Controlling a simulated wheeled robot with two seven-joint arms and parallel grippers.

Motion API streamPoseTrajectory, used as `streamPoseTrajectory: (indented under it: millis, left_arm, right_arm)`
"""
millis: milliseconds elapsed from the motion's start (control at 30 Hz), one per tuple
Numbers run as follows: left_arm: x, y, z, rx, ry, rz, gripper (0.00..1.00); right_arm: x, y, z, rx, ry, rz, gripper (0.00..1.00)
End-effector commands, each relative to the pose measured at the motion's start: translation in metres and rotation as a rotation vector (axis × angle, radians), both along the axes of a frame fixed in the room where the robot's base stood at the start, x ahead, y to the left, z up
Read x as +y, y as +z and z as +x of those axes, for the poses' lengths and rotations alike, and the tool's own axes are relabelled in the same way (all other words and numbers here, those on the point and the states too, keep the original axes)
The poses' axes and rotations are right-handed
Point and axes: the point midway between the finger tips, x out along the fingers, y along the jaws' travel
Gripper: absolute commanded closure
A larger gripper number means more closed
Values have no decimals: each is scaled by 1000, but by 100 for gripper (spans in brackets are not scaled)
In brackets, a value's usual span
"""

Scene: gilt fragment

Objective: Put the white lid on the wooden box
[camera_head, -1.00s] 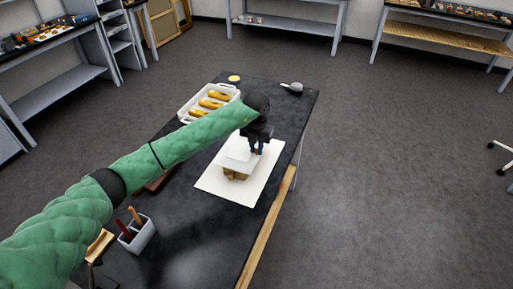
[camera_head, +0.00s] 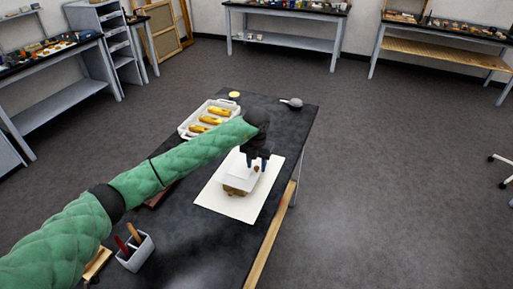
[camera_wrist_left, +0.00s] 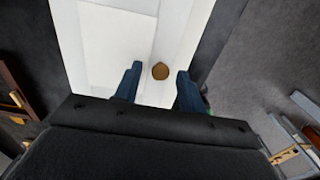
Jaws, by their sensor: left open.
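The white lid (camera_head: 238,178) lies over the wooden box (camera_head: 235,191) on a white sheet. Only a low brown strip of the box shows below the lid's near edge. I cannot tell whether the lid is fully seated. My left gripper (camera_head: 259,165) is open just above the lid, its dark fingers spread either side of the lid's round brown knob (camera_head: 257,168). In the left wrist view the knob (camera_wrist_left: 160,71) sits between the open fingertips (camera_wrist_left: 159,69), with a gap on each side. The box cannot be made out there. My right gripper is not in view.
The white sheet (camera_head: 216,196) lies on a black table (camera_head: 190,235). A white tray (camera_head: 184,132) of yellow items, a yellow disc (camera_head: 234,94) and a grey rounded tool (camera_head: 292,103) are at the far end. A white holder (camera_head: 137,254) with handles stands near left.

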Motion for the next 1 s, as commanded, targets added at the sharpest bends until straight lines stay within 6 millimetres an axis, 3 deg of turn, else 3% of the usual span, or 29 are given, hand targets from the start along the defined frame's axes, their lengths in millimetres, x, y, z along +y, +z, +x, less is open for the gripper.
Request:
streamPoseTrajectory:
  millis: [300,433,700,1000]
  left_arm:
    - [0,13,0,0,0,0,60]
    - [0,17,0,-1,-1,0,60]
    - [0,38,0,-1,0,1,60]
    - [0,74,0,-3,-1,-1,60]
  right_arm:
    - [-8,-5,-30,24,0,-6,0]
    - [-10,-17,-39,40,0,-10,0]
    - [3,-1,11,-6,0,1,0]
    - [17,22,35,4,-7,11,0]
